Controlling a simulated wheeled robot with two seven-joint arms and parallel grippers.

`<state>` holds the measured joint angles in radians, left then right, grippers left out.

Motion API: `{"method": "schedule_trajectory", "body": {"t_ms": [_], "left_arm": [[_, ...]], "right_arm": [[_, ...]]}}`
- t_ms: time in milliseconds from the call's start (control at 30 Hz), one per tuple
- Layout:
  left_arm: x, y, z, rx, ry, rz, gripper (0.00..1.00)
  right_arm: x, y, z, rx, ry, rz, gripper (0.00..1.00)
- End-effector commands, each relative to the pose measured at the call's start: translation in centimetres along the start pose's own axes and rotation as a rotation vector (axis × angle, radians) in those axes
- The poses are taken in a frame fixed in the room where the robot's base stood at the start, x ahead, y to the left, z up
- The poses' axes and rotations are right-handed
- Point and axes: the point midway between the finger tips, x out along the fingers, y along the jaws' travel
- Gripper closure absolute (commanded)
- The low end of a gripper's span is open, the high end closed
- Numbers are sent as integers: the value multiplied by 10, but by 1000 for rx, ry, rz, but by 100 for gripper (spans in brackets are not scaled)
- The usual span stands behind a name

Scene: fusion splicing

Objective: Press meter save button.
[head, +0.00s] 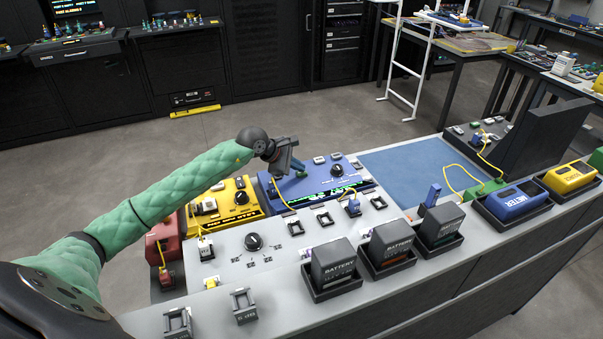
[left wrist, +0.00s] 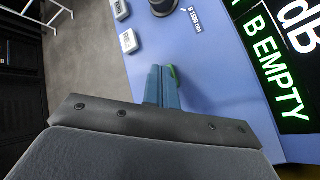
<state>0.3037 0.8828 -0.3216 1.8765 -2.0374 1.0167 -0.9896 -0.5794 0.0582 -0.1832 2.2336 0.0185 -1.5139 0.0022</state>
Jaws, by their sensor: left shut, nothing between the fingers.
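The blue meter (head: 308,192) stands on the grey bench, with a lit screen along its front edge. In the left wrist view its blue top (left wrist: 215,75) fills the middle, and its screen (left wrist: 285,65) shows green "B EMPTY" and part of "dB". My left gripper (head: 300,172) is over the top of the meter, shut and empty. Its fingertips (left wrist: 163,72) point down at the meter's top. A green button (left wrist: 172,71) shows partly beside the fingertips, mostly hidden by them. I cannot tell whether they touch it. My right gripper is not in view.
A black knob (left wrist: 163,5) and small white-grey switches (left wrist: 129,41) sit on the meter. A yellow device (head: 228,205) is left of it. Battery boxes (head: 333,265) stand along the bench's front. A blue mat (head: 410,170) lies clear to the right.

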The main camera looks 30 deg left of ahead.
Motion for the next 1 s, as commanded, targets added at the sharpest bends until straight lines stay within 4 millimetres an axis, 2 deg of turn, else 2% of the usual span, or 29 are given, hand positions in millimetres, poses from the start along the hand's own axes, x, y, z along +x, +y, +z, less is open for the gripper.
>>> {"method": "schedule_trajectory", "body": {"t_ms": [733,1000], "left_arm": [[3,-2,-2,0,0,-1,100],[-3,3,3,1,0,0,100]], "right_arm": [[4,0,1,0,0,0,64],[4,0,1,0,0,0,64]]}}
